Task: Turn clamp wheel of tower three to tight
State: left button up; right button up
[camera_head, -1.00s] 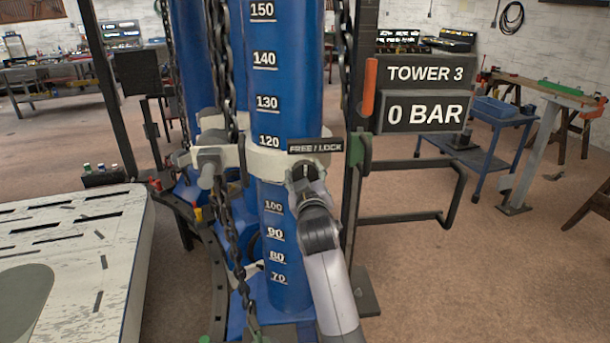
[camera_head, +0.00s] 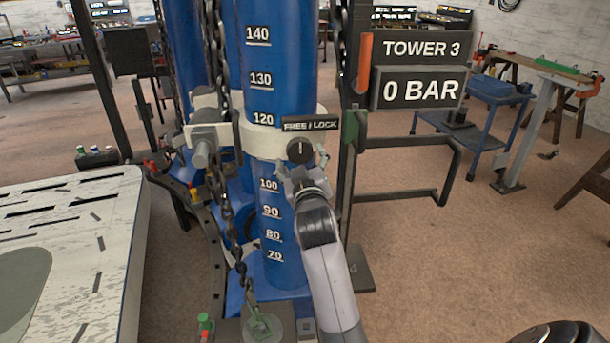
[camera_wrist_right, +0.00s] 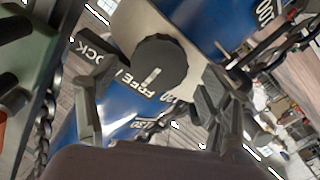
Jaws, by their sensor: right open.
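The clamp wheel (camera_head: 300,151) is a round black knob with a pale pointer mark on a white collar (camera_head: 262,142) around the blue tower (camera_head: 278,90). In the head view the mark stands about upright. A FREE / LOCK label (camera_head: 310,124) is above the wheel. The sign (camera_head: 421,48) reads TOWER 3. My right gripper (camera_head: 305,172) is open and empty, just below and in front of the wheel. In the right wrist view the wheel (camera_wrist_right: 160,62) shows between and beyond the spread fingers (camera_wrist_right: 150,92), apparently not gripped. My left gripper is not seen.
A gauge sign (camera_head: 419,89) reads 0 BAR. A dark handrail (camera_head: 452,165) juts out right of the tower. Chains (camera_head: 222,180) hang left of the wheel. A white slotted table (camera_head: 125,250) is at lower left. The floor right of my arm is mostly clear.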

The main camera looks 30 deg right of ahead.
jog(key=v, duration=0.8)
jog(key=shift+r, duration=0.1)
jog(key=w+a+f+n+g+y, duration=0.1)
jog(key=a+f, duration=0.1)
jog(key=f, duration=0.6)
jog(key=w+a+f+n+g+y+b, duration=0.1)
jog(key=a+f+y, duration=0.15)
jog(key=f, duration=0.45)
jog(key=w+a+f+n+g+y, duration=0.1)
jog(key=w+a+f, duration=0.15)
jog(key=f, duration=0.55)
jog(key=s+a+f+g+y, duration=0.1)
jog(key=s+a+f, duration=0.15)
jog(key=f, duration=0.55)
jog(key=s+a+f+g+y+b, duration=0.15)
jog(key=s+f, duration=0.25)
jog(key=f, duration=0.4)
jog(key=s+a+f+g+p, duration=0.1)
jog(key=s+f, duration=0.2)
jog(key=f, duration=0.4)
jog(key=s+f+g+b, duration=0.2)
jog(key=s+f+g, duration=0.5)
jog(key=s+f, duration=1.9)
jog(key=s+d+f+g, duration=0.2)
jog(key=s+d, duration=0.1)
jog(key=s, duration=1.2)
jog(key=shift+s+m+y, duration=0.3)
jog(key=shift+s+m, duration=0.05)
jog(key=shift+m, duration=0.05)
